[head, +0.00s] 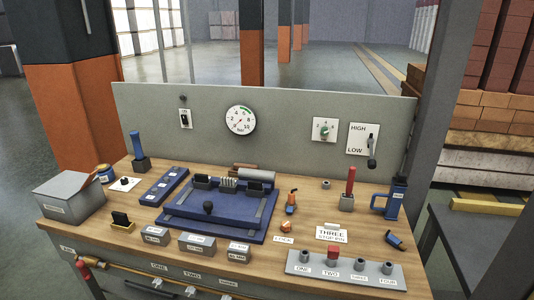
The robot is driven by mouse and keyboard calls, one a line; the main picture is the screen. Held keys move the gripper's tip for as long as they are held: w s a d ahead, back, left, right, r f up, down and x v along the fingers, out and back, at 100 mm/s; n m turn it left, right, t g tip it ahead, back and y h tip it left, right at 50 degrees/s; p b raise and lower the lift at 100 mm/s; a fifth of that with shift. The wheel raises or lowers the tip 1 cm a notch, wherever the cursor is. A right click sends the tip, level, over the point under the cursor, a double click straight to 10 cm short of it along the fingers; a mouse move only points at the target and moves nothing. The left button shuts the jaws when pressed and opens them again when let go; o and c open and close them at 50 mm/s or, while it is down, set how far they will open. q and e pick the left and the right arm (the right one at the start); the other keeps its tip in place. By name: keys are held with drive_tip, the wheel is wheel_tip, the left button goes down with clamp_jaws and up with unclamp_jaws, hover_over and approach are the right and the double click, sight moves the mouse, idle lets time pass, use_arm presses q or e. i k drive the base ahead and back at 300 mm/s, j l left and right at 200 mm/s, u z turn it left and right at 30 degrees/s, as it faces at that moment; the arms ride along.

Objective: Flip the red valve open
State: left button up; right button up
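A red-tipped handle (84,267) shows at the lower left, below the front edge of the bench. Neither of my grippers is in view.
The wooden bench (290,228) carries a grey box (70,197), a blue fixture (190,225), and a red upright handle (350,182). A grey strip (312,270) holds several pegs, one red. A grey panel (290,125) with gauge and switches stands behind.

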sight(80, 265)
drive_tip(key=u, duration=1.35)
drive_tip(key=i+u, duration=0.15)
drive_tip(key=i, duration=0.4)
drive_tip(key=i+l+u, duration=0.15)
drive_tip(key=i, duration=0.4)
drive_tip(key=i+l+u, duration=0.15)
drive_tip(key=i, duration=0.35)
